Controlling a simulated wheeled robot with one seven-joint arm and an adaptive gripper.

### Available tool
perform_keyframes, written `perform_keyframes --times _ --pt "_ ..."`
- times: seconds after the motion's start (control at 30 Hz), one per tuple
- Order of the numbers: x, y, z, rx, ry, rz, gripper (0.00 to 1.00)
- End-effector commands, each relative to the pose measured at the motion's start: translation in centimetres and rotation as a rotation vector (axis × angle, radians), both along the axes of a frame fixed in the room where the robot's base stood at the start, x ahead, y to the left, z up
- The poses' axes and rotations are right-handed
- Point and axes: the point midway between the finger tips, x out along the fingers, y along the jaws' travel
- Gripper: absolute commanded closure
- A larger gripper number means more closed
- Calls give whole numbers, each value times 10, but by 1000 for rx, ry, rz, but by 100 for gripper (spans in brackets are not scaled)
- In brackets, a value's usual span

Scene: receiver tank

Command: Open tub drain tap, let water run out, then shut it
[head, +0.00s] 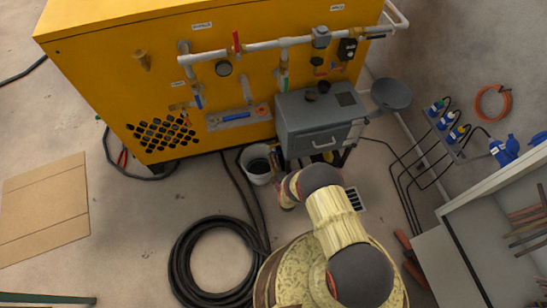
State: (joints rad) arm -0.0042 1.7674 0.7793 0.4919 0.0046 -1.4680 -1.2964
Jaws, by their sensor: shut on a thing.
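The grey tub (312,122) is a box with a front handle, standing against the yellow cabinet. A white bucket (258,176) stands on the floor at its lower left, with something dark inside. My arm comes from the bottom right and bends left below the tub. My gripper (279,163) is small and partly hidden between the bucket and the tub's lower left. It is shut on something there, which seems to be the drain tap. The tap itself is hidden, so I cannot see how its handle is turned. I can make out no running water.
The yellow cabinet (110,75) carries pipes and a red-handled valve (237,42). A round dark pan (390,94) sits right of the tub. A coiled black hose (186,262) lies on the floor. Cardboard (45,208) lies at left. A shelf (500,195) stands at right.

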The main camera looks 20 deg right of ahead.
Motion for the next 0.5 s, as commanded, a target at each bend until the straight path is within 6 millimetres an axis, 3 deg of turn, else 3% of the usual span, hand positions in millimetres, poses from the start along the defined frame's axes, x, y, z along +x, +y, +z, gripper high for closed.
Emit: perform_keyframes --times 0.5 --pt "0 1 -1 -264 0 2 100"
